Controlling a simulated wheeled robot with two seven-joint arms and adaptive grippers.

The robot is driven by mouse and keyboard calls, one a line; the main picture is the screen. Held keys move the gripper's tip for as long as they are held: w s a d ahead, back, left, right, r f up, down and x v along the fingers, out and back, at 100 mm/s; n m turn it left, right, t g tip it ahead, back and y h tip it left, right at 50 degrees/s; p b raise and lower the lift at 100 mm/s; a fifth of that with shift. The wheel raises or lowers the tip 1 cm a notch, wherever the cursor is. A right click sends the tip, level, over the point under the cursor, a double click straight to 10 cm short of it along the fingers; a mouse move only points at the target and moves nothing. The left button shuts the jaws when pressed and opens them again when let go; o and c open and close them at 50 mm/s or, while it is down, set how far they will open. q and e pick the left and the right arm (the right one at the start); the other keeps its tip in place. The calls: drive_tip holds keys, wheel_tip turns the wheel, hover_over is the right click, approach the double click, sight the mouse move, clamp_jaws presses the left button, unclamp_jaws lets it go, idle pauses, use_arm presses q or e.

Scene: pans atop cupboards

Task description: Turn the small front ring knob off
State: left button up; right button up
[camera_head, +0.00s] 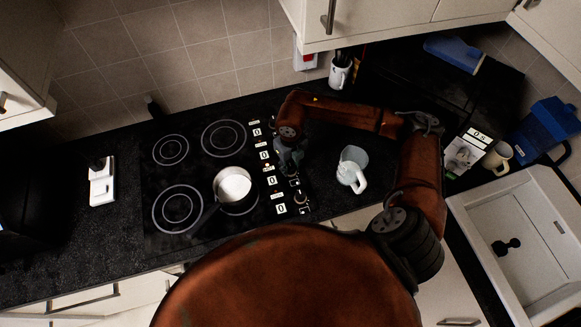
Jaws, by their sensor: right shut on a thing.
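The black hob (155,232) has several ring markings and a column of white-marked controls along its right edge. A small pan (218,190) with a pale inside stands on the front right ring, its dark handle pointing to the lower left. My right gripper (292,174) points down at the knob strip and is shut on a knob there, which its fingers mostly hide. I cannot tell which ring that knob serves. Another knob (300,198) shows just in front of the gripper. My left gripper is not in view.
A clear jug with a white handle (352,168) stands right of the hob, close under my right arm. A white-and-black item (102,186) lies left of the hob. A mug (497,157), a blue jug (540,130) and a white sink (470,212) are at the right.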

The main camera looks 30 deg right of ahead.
sight(291, 167)
idle(0.4)
drive_tip(key=o, duration=1.2)
drive_tip(key=shift+c, duration=0.2)
wheel_tip(291, 167, up, 12)
drive_tip(key=shift+s, duration=0.1)
